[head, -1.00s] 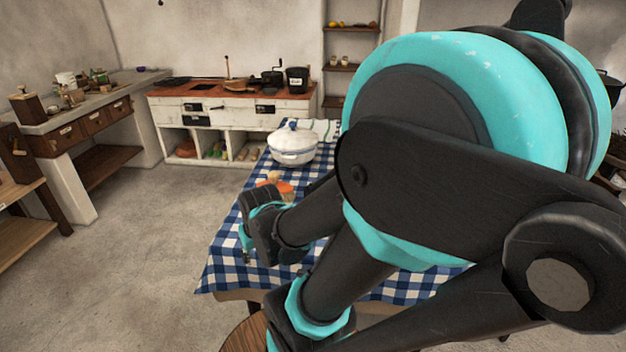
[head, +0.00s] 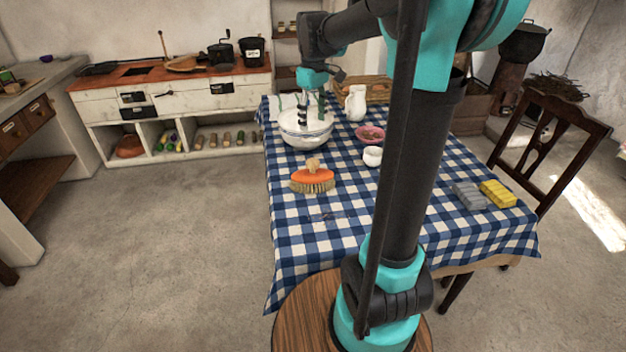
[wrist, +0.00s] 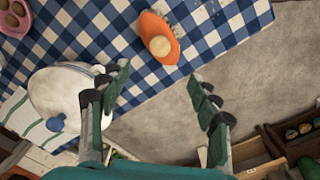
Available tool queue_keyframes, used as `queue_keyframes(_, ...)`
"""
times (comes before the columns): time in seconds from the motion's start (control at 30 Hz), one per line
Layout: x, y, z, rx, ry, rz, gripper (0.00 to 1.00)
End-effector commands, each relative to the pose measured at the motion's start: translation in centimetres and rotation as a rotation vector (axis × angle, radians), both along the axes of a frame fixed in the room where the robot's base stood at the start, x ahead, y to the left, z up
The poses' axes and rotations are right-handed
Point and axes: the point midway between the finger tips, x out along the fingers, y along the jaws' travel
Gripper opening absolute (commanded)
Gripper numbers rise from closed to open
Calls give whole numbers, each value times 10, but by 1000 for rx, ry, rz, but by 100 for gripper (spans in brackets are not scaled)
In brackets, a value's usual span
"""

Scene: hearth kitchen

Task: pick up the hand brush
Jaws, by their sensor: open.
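The hand brush (head: 312,180) has an orange back, a pale round knob and bristles pointing down. It lies on the blue-checked tablecloth near the table's left edge. In the wrist view the brush (wrist: 172,58) is at the top middle, beyond the fingertips. My gripper (head: 303,112) points down in front of or over the white tureen, farther back than the brush. In the wrist view my gripper (wrist: 160,85) is open, with its fingers wide apart and nothing between them; the left finger overlaps the tureen.
The white lidded tureen (head: 306,135) stands behind the brush. A small white pot (head: 372,156), a pink bowl (head: 370,135) and a white jug (head: 356,103) stand to the right. Grey (head: 468,195) and yellow (head: 498,194) blocks lie at the right. Cloth around the brush is mostly clear.

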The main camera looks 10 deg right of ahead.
Motion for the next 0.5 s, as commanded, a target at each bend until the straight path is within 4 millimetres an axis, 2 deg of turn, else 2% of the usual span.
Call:
queue_keyframes(0.17, 2, 0, -23, 0, 4, 7, 62)
queue_keyframes(0.5, 2, 0, -89, 0, 3, 5, 62)
